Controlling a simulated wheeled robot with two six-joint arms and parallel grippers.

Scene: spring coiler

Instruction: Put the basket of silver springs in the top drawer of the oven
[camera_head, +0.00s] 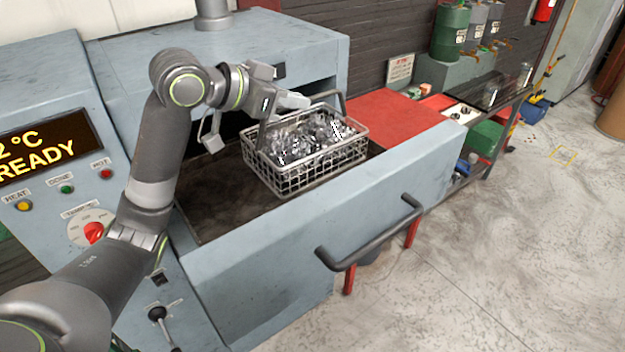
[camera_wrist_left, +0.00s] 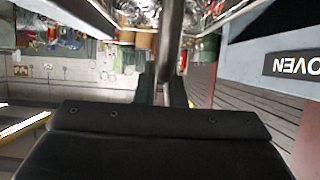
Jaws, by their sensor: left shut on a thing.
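The wire basket (camera_head: 310,172) is full of shiny silver springs (camera_head: 305,138). It is over the dark floor of the open top drawer (camera_head: 215,200) of the blue-grey oven (camera_head: 220,55). I cannot tell whether it touches the drawer floor. My left gripper (camera_head: 300,104) reaches in from the left and is shut on the basket's handle, above the springs. In the left wrist view, the handle bar (camera_wrist_left: 170,40) runs between the fingers of my left gripper (camera_wrist_left: 163,88), with springs beyond it. My right gripper is not in view.
The drawer's front panel has a dark bar handle (camera_head: 370,243). The oven's control panel (camera_head: 60,170), with a lit display reading READY, is at left. The floor at right is open.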

